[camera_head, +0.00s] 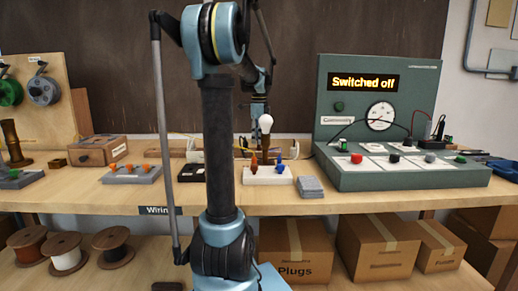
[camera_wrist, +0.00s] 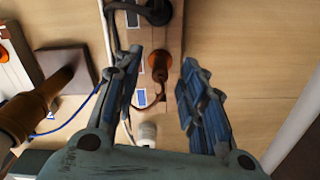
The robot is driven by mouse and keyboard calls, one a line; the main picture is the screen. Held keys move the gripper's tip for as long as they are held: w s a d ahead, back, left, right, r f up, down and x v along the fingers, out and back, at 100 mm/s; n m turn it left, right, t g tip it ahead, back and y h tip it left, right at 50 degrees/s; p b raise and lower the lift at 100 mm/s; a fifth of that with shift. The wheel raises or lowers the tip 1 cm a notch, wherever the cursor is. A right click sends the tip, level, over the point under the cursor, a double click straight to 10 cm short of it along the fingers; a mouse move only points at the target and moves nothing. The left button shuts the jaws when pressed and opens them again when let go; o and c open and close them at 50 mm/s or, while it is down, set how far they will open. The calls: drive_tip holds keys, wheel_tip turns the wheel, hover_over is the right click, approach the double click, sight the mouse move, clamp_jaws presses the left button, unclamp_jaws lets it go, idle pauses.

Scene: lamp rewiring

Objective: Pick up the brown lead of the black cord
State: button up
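My gripper (camera_wrist: 158,80) is open in the wrist view, with its two blue-grey padded fingers apart. A brown lead end (camera_wrist: 158,62) shows between the fingers in the picture, over a wooden strip (camera_wrist: 170,35); neither finger visibly touches it. A black cord (camera_wrist: 172,12) curves at the top of the wrist view, beyond the fingertips. Whether it joins the brown piece is unclear.
A white bulb (camera_head: 266,123) stands above a white block (camera_head: 270,179) with orange and blue parts. A green test panel (camera_head: 405,180) reading "Switched off" is at right. A white cable (camera_wrist: 105,40) and blue wire (camera_wrist: 72,123) run left of the fingers.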

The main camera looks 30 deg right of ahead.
sight(259, 146)
drive_tip(key=shift+f, duration=1.45)
clamp_jaws()
drive_tip(key=shift+r, duration=0.1)
